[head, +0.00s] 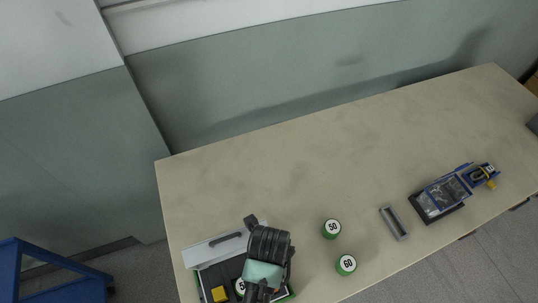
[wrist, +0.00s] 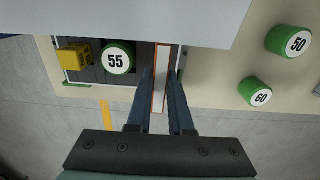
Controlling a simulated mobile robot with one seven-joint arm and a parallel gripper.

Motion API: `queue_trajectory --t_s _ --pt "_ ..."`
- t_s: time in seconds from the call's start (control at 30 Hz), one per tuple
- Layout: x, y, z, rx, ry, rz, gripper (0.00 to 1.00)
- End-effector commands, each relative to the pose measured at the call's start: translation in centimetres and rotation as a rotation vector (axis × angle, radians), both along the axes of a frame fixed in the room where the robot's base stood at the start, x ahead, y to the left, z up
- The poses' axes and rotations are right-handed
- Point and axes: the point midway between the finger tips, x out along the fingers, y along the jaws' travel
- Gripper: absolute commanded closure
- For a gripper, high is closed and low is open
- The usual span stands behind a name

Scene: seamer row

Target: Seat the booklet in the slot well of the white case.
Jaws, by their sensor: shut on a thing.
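The white case (head: 189,258) stands open at the lower left of the table in the head view, its pale lid (head: 205,250) at the back. In the wrist view its dark insert (wrist: 88,75) shows beside my gripper (wrist: 160,78). My gripper is shut on the booklet (wrist: 160,65), a thin, upright white piece with orange edges. The booklet is over the right part of the case. Its lower end and the slot well are hidden, so I cannot tell how deep it sits. My arm hides much of the case in the head view.
In the case are a yellow block (wrist: 74,56) and a green cylinder marked 55 (wrist: 117,58). Green cylinders marked 50 (head: 331,228) and 60 (head: 346,264) stand right of it. A grey tray (head: 394,222) and a blue device (head: 442,194) lie farther right. The table's back is clear.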

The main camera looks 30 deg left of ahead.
Motion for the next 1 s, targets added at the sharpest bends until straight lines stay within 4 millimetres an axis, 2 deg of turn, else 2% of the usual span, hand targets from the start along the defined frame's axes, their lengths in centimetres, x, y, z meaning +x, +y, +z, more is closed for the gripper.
queue_trajectory --t_s 0.3,0.73,0.77,0.8,0.9,1.0 --pt "-0.1 0.0 -3.8 0.000 0.003 0.000 1.00" --pt "0.0 0.0 -4.6 0.001 0.001 0.000 1.00" --pt "0.0 0.0 -4.5 0.001 0.001 0.000 0.77" --pt "0.0 0.0 -4.5 0.001 0.001 0.000 0.70" --pt "-0.1 0.0 -4.5 0.001 0.001 0.000 0.52" --pt "-0.1 0.0 -4.5 0.001 0.001 0.000 0.51"
